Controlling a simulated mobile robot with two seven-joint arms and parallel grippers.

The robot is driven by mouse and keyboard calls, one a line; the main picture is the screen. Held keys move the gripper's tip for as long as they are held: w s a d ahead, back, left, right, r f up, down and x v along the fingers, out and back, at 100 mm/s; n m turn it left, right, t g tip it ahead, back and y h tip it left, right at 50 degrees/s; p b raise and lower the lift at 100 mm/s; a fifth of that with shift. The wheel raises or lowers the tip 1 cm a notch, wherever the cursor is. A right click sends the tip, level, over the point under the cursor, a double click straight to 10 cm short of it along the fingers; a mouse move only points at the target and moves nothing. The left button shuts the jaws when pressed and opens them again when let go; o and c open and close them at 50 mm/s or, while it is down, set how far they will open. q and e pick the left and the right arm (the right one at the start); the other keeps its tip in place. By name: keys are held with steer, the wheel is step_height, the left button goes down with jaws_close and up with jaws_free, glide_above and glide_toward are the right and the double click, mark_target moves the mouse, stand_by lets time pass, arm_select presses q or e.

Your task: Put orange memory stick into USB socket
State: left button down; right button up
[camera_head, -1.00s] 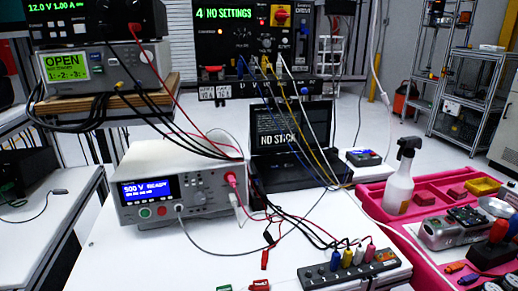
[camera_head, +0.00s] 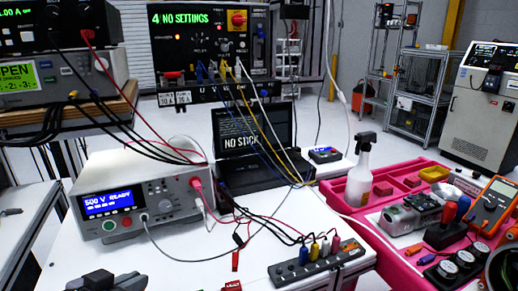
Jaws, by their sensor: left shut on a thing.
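My left gripper (camera_head: 103,281) is a dark shape at the bottom left edge, low in front of the white tester. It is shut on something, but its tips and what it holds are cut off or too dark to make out. I cannot make out the orange memory stick for sure; a small orange-red piece (camera_head: 413,249) lies in the pink tray at the right. The black laptop (camera_head: 252,150) stands open at the back of the white table, and its screen reads NO STICK. I cannot make out the USB socket. My right gripper is not in view.
The white tester (camera_head: 140,200) stands on the white table (camera_head: 185,262). A power strip (camera_head: 318,262) with coloured plugs lies at the front, and loose cables cross the middle. The pink tray (camera_head: 395,268) holds a spray bottle (camera_head: 361,172) and an orange multimeter (camera_head: 492,205).

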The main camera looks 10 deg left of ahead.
arm_select(q)
steer(key=w+d+r+n+y, duration=0.1)
steer(key=d+r+n+y, duration=0.1)
steer(key=d, duration=0.7)
steer(key=shift+w+d+p, duration=0.2)
steer(key=shift+d+p, duration=0.05)
steer(key=shift+p, duration=0.1)
